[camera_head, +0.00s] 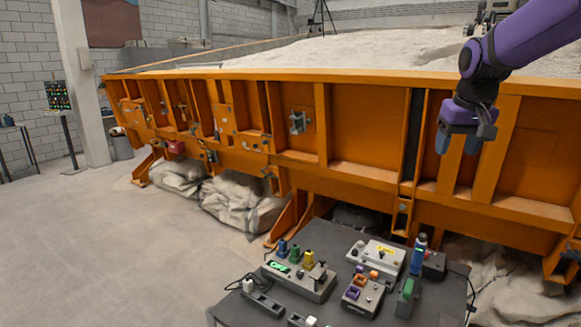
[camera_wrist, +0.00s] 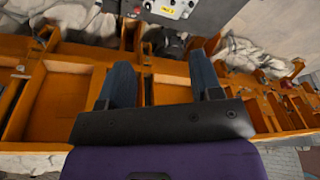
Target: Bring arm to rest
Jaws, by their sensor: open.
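My gripper (camera_head: 457,144) hangs from my purple arm at the upper right of the head view, in front of the orange wall of the sandbed (camera_head: 360,115). Its fingers point down and nothing is between them. In the wrist view my gripper (camera_wrist: 162,82) shows two blue-grey fingers spread apart, with the orange frame (camera_wrist: 65,95) behind them. The gripper is above and to the right of the dark table (camera_head: 235,312), apart from it.
The table holds a control box with knobs (camera_head: 300,278), a grey box with a yellow label (camera_head: 378,256), a small box (camera_head: 362,295) and a blue bottle-like item (camera_head: 418,254). Pale sacks (camera_head: 240,203) lie under the sandbed. The floor (camera_head: 120,255) at left is clear.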

